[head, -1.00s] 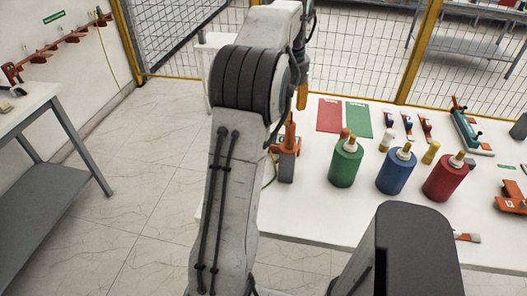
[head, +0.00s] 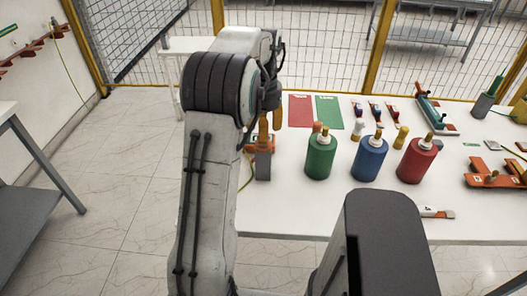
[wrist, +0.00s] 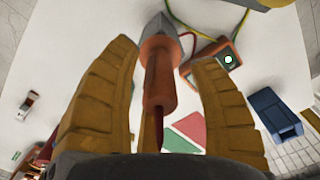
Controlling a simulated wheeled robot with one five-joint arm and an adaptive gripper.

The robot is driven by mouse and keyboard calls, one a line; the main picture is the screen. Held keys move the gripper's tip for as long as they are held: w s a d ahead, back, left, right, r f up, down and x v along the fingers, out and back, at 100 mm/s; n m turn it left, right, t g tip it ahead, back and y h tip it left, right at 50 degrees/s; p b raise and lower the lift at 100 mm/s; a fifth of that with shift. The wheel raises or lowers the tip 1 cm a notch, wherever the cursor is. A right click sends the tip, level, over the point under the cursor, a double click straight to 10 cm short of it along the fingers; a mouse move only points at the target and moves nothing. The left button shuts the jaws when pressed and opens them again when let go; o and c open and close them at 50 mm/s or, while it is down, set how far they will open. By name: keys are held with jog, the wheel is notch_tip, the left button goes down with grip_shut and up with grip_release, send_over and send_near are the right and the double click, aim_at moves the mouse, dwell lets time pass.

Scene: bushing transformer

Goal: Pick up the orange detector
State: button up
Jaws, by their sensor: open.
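An orange detector with a grey end (wrist: 158,75) lies between my gripper's two yellow-brown fingers in the wrist view. In the head view the orange-and-grey detector (head: 263,158) stands at the left part of the white table, just below my gripper (head: 270,128). My gripper (wrist: 165,55) is open, with a finger on each side of the detector. Gaps show at both sides, and I cannot tell whether either finger touches it. My arm hides part of the area left of it.
An orange box with a green-lit face (wrist: 222,58) and yellow and red cables are close to the right finger. Green (head: 320,155), blue (head: 369,158) and red (head: 416,160) bottles stand to the right. Red (head: 300,110) and green (head: 328,112) sheets lie behind.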

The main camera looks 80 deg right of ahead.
jog(key=shift+f, duration=0.15)
grip_shut()
dwell(0.5)
